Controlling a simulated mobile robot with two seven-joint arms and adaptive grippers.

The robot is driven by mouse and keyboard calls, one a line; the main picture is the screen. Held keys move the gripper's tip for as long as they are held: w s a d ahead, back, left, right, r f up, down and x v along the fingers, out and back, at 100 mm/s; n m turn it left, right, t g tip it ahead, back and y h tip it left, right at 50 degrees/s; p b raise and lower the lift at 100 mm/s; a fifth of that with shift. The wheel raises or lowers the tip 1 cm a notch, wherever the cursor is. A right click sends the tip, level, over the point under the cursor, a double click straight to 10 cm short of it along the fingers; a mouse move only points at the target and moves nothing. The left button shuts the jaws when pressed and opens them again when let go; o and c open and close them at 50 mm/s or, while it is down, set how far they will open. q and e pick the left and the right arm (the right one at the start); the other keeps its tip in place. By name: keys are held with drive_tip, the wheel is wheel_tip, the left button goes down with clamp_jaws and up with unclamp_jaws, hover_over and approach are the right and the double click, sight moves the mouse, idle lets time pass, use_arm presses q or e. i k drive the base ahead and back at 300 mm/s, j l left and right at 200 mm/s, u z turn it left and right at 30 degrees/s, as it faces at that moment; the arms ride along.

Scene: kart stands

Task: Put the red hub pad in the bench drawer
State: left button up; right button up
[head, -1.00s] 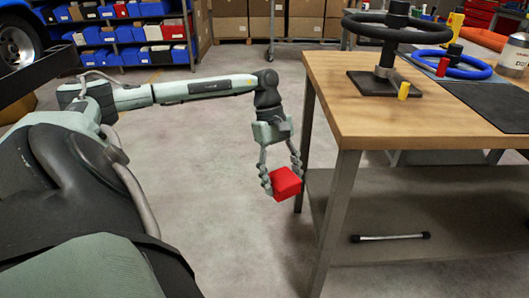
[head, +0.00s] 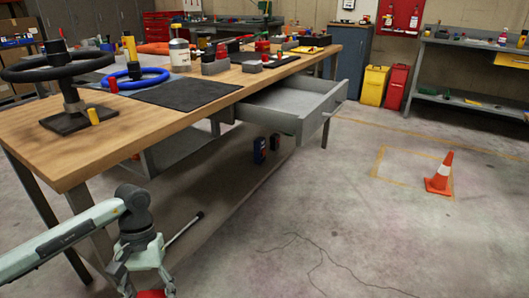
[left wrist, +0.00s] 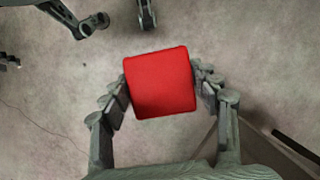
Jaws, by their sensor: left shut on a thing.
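The red hub pad (left wrist: 162,83) is a red block with rounded edges, held between the fingers of my left gripper (left wrist: 162,88) in the left wrist view. In the head view my left gripper (head: 145,285) is at the bottom left, beside the near end of the bench and below its top. Only a sliver of the red pad (head: 150,294) shows there at the picture's edge. The bench drawer (head: 290,117) is pulled out from the bench's right side. It is grey, and the part of its inside that I see looks empty. My right gripper is not in view.
The wooden bench top (head: 95,140) holds a black steering wheel (head: 45,66) on a stand, a blue wheel (head: 135,77), a dark mat (head: 187,94) and several small parts. An orange cone (head: 440,175) stands on the right. The floor beside the drawer is clear.

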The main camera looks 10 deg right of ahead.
sight(287, 98)
drive_tip(key=i+l, duration=0.65)
drive_tip(key=l, duration=0.2)
